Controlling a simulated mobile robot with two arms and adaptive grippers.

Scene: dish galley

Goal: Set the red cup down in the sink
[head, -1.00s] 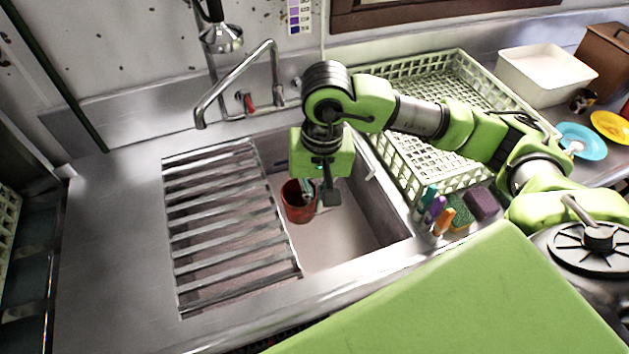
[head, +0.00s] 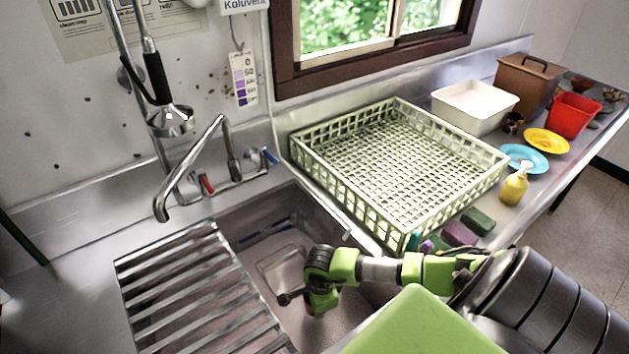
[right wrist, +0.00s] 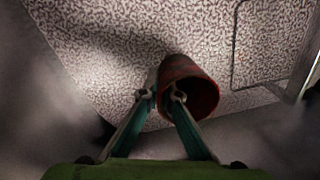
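The red cup (right wrist: 192,83) shows in the right wrist view, its mouth toward the camera, over the speckled sink floor (right wrist: 95,55). My right gripper (right wrist: 160,97) has one fingertip inside the cup's mouth and one outside, closed on its wall. I cannot tell whether the cup's base touches the floor. My left gripper is not in view.
A slatted metal rack (head: 200,290) covers the sink's left part. The faucet (head: 190,165) stands behind. A pale green dish rack (head: 400,165) is at the right, with sponges (head: 460,233) by its front edge. A white tub (head: 474,105) stands farther right.

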